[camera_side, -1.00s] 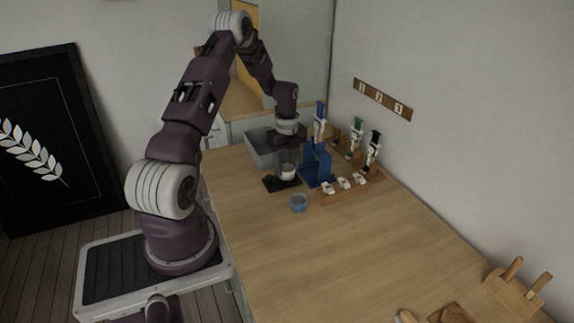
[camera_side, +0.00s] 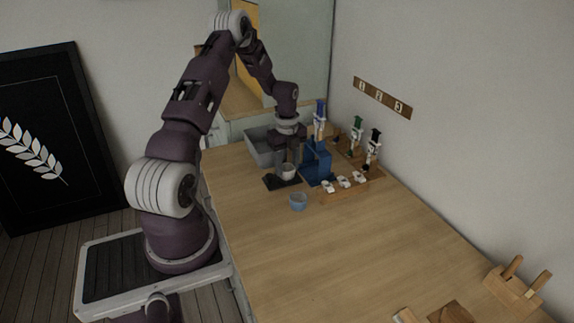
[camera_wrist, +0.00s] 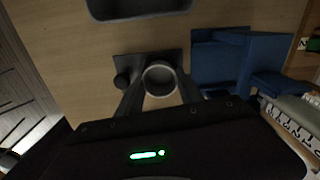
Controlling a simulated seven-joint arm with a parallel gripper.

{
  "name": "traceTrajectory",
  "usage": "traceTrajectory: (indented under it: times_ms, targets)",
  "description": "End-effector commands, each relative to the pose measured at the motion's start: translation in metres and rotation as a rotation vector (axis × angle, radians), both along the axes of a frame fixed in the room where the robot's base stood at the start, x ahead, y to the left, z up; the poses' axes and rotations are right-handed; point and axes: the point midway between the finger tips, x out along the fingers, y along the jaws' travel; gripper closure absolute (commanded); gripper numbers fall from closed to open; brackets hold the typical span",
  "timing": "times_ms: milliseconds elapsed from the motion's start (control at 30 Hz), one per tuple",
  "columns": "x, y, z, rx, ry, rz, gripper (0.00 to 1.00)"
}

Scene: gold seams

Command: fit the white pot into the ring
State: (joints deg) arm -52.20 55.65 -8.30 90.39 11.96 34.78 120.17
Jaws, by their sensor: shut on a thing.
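The white pot (camera_side: 288,171) is small and sits between the fingers of my gripper (camera_side: 287,164), which is shut on it. In the wrist view the pot's round, open rim (camera_wrist: 160,66) faces up between my two fingertips (camera_wrist: 159,88). The pot is above or on a dark base plate (camera_side: 270,182), which also shows in the wrist view (camera_wrist: 140,64). I cannot make out a separate ring; the pot and fingers cover the middle of the plate. I cannot tell whether the pot touches the plate.
A blue stand (camera_side: 317,168) is close on the right. A grey bin (camera_side: 258,155) lies behind. A small blue cup (camera_side: 298,202) stands in front of the plate. A wooden rack (camera_side: 345,194) with white pieces is further right.

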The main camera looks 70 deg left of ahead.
Motion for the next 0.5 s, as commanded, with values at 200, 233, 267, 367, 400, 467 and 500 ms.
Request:
traceTrajectory:
  times_ms: [200, 233, 267, 367, 400, 467, 500]
  targets:
    - [0.0, 0.0, 0.0, 0.0, 0.0, 0.0, 0.94]
    - [0.0, 0.0, -0.0003, 0.0, 0.0, 0.0, 0.94]
    - [0.0, 0.0, -0.0007, 0.0, 0.0, 0.0, 0.94]
    - [0.0, 0.0001, -0.0025, 0.0, 0.0, 0.0, 0.94]
    - [0.0, 0.0001, -0.0033, 0.0, 0.0, 0.0, 0.94]
    - [0.0, 0.0002, -0.0042, 0.0, 0.0, 0.0, 0.94]
    - [0.0, 0.0003, -0.0044, 0.0, 0.0, 0.0, 0.94]
